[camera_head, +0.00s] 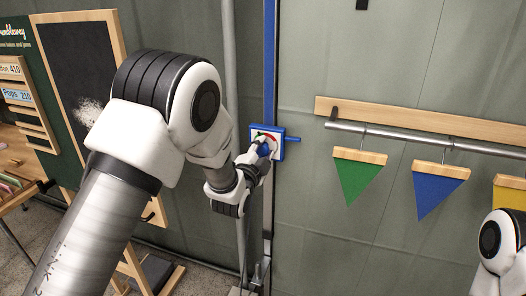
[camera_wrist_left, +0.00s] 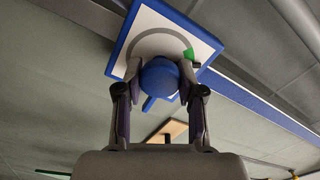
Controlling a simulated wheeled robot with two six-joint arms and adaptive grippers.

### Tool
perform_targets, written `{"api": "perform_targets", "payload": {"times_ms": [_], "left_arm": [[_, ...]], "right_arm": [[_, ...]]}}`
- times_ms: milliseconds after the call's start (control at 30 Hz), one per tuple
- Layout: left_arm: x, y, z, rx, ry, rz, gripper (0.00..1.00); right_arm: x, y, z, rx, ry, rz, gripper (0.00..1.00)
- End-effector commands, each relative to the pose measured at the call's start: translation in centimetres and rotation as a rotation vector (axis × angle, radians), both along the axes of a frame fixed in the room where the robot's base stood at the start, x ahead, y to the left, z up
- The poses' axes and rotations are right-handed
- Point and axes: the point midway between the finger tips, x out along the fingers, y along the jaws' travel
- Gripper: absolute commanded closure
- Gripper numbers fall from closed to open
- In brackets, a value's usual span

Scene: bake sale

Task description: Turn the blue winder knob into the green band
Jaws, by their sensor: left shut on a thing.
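The blue winder knob (camera_wrist_left: 160,78) sits on a white dial plate (camera_wrist_left: 148,22) with a blue frame. A grey arc runs over the plate, and the green band (camera_wrist_left: 190,54) is a short patch near its right end in the left wrist view. The fingers of my left gripper (camera_wrist_left: 159,88) are shut around the knob, one on each side. In the head view the winder (camera_head: 281,150) is on a blue upright post, and my left gripper (camera_head: 262,158) covers much of its dial. I cannot tell where the knob points. My right gripper is out of view.
A wooden rail with a metal bar (camera_head: 400,137) holds green (camera_head: 357,178) and blue (camera_head: 434,192) pennants, with a yellow one further right. A chalkboard (camera_head: 80,60) stands at the left. Part of my right arm shows at the lower right.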

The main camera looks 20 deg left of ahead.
Motion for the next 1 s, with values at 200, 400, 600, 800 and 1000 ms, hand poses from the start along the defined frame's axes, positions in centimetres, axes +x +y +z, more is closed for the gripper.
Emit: {"api": "perform_targets", "payload": {"times_ms": [200, 400, 600, 800, 1000], "left_arm": [[0.0, 0.0, 0.0, 0.000, 0.001, 0.000, 0.97], [0.0, 0.0, 0.0, 0.000, 0.001, 0.000, 0.38], [0.0, 0.0, 0.0, -0.001, 0.001, 0.000, 0.38], [-1.9, 0.0, -0.1, 0.000, 0.003, -0.001, 0.38], [-6.9, 0.2, -0.1, 0.001, 0.004, -0.001, 0.38]], "right_arm": [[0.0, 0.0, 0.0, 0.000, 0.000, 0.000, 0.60], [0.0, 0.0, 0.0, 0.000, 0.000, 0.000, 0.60], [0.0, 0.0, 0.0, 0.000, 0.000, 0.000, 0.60], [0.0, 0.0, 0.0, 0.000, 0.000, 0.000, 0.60], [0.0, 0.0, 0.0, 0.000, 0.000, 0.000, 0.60]]}}
